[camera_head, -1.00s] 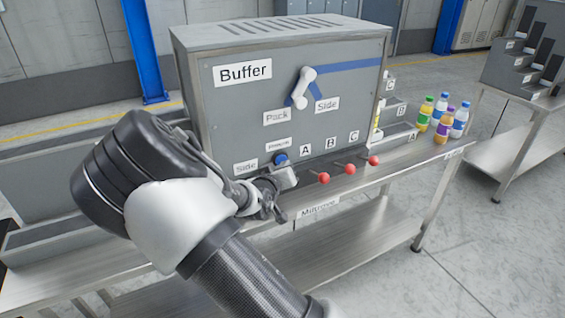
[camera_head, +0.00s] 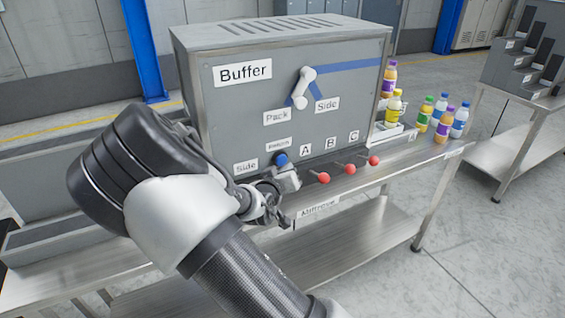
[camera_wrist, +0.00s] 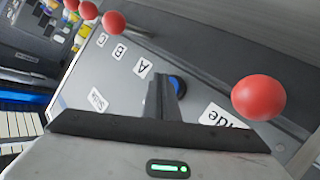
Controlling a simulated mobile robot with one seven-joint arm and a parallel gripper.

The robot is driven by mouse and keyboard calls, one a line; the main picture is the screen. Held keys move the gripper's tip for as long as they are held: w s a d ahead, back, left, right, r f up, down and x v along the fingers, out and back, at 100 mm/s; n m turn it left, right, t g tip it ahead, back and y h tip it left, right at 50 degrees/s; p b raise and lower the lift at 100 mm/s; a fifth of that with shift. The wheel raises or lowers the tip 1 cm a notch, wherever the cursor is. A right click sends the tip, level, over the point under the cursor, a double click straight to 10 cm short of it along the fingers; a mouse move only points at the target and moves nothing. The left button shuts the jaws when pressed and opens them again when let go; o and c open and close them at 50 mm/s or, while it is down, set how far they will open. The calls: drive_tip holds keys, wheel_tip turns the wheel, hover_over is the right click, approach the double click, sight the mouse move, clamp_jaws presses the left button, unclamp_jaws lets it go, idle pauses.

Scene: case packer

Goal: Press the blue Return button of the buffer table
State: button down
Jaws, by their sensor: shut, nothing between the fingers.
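The blue Return button (camera_head: 281,159) sits low on the front of the grey Buffer cabinet (camera_head: 230,115), under a small label and left of label A. My gripper (camera_head: 285,182) is shut and empty, its tip just below the button in the head view. In the wrist view the blue button (camera_wrist: 177,85) shows just beyond the tip of my gripper (camera_wrist: 168,84), partly hidden by it. I cannot tell whether the tip touches the button.
Red ball knobs on levers (camera_head: 350,169) stand right of my gripper. A red knob (camera_wrist: 258,97) is close on the right in the wrist view. A white pointer handle (camera_head: 302,88) is higher on the cabinet. Several bottles (camera_head: 442,120) stand on the table (camera_head: 350,205) at right.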

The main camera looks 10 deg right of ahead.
drive_tip(key=shift+s, duration=0.1)
drive_tip(key=s, duration=0.1)
drive_tip(key=s+d, duration=0.1)
drive_tip(key=s, duration=0.3)
drive_tip(key=shift+s+d, duration=0.25)
drive_tip(key=shift+d, duration=0.15)
